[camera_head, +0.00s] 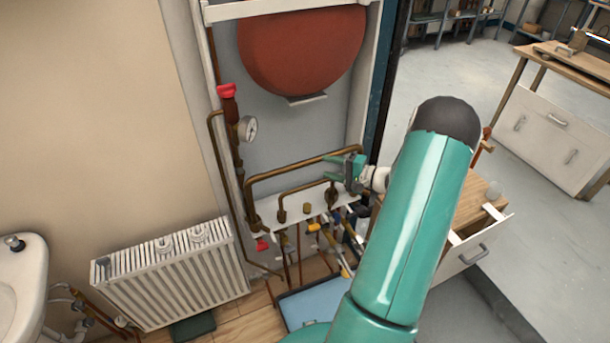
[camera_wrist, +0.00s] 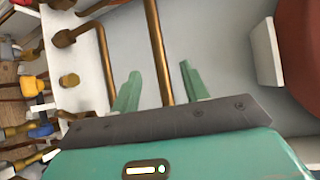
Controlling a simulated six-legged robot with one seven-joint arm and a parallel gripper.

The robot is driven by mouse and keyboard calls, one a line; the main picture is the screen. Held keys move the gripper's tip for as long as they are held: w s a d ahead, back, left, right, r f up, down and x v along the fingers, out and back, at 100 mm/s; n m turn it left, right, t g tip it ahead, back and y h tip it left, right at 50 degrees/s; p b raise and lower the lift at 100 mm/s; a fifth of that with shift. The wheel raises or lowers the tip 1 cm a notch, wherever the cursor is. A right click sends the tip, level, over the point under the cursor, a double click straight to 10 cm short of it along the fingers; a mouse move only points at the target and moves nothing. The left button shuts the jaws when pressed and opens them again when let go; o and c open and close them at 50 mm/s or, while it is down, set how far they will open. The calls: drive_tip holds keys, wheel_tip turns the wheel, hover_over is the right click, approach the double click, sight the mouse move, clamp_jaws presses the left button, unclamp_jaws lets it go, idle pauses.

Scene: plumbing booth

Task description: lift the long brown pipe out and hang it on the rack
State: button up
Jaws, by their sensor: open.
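The long brown pipe (camera_head: 290,167) runs across the back of the booth above a shorter brown pipe (camera_head: 303,186), and its left end bends down to the white ledge. My gripper (camera_head: 334,169) is open at the long pipe's right end. In the wrist view, the long pipe (camera_wrist: 157,48) passes between the two open green fingers of my gripper (camera_wrist: 160,88), with a gap on each side. The shorter pipe (camera_wrist: 104,62) lies outside the left finger. I cannot make out the rack.
A red tank (camera_head: 302,50) hangs above the pipes. A pressure gauge (camera_head: 248,129) and red-topped valve (camera_head: 228,100) stand left. Several valves sit along the white ledge (camera_head: 268,216). A radiator (camera_head: 175,275) is at lower left, and an open drawer (camera_head: 474,254) at right.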

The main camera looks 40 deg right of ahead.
sight(311, 163)
drive_tip(key=x, duration=0.8)
drive_tip(key=shift+w+a+f, duration=0.1)
drive_tip(key=shift+w+a, duration=0.05)
drive_tip(key=shift+w, duration=0.15)
clamp_jaws()
idle(1.1)
